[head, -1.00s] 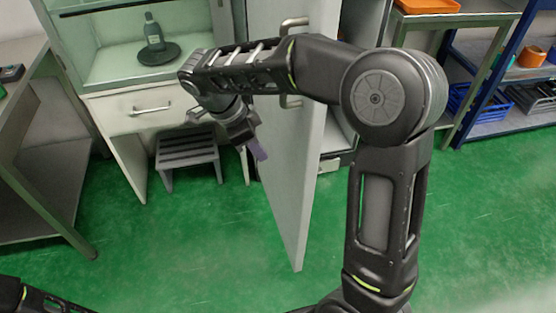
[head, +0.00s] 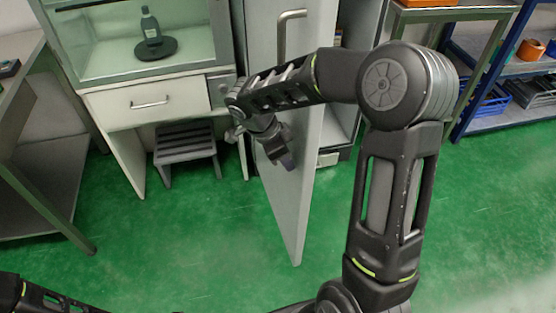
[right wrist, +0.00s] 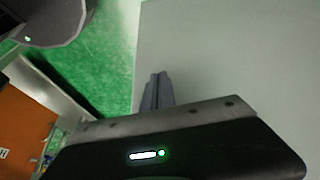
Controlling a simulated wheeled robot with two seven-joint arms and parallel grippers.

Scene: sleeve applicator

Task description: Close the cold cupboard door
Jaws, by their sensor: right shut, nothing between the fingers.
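The cold cupboard door (head: 287,195) stands open, swung out toward me, with a bar handle (head: 283,30) near its top. Behind it, to the right, the cupboard's open inside (head: 347,115) shows in part. My right gripper (head: 287,162) is shut and empty, in front of the door's left face; contact cannot be told. In the right wrist view the shut fingers (right wrist: 157,92) point at the pale door panel (right wrist: 230,60). Of my left arm only a link shows at the lower left; its gripper is out of view.
A glass-fronted cabinet with a bottle (head: 150,27) and a drawer (head: 150,103) stands left of the door. A grey step stool (head: 185,145) is beneath it. A blue shelf rack (head: 490,118) is at the right. Green floor (head: 200,240) is clear in front.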

